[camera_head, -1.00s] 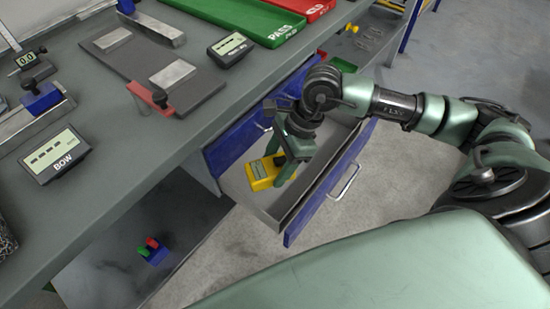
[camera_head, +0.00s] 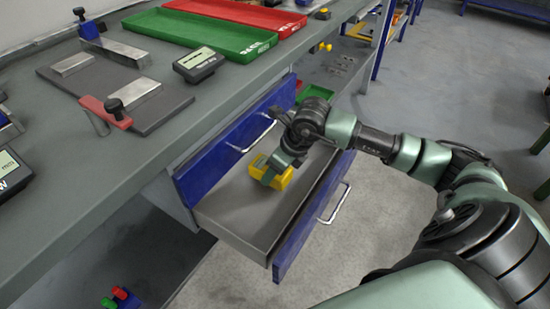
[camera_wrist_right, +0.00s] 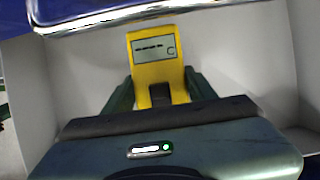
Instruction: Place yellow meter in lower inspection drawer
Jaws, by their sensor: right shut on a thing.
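The yellow meter (camera_head: 284,179) is between the fingers of my right gripper (camera_head: 270,170), over the inside of the open lower drawer (camera_head: 235,222). In the right wrist view the meter (camera_wrist_right: 153,46) shows its grey display toward the camera, and my right gripper's fingers (camera_wrist_right: 155,92) are shut on its sides. Whether the meter touches the drawer floor cannot be told. The gripper hides part of the meter in the head view. My left gripper is not in view.
A closed blue upper drawer (camera_head: 235,140) with a metal handle is under the bench edge. On the bench are a green tray (camera_head: 200,33), a red tray (camera_head: 240,12) and a dark meter (camera_head: 198,62). Grey floor is clear in front of the drawer.

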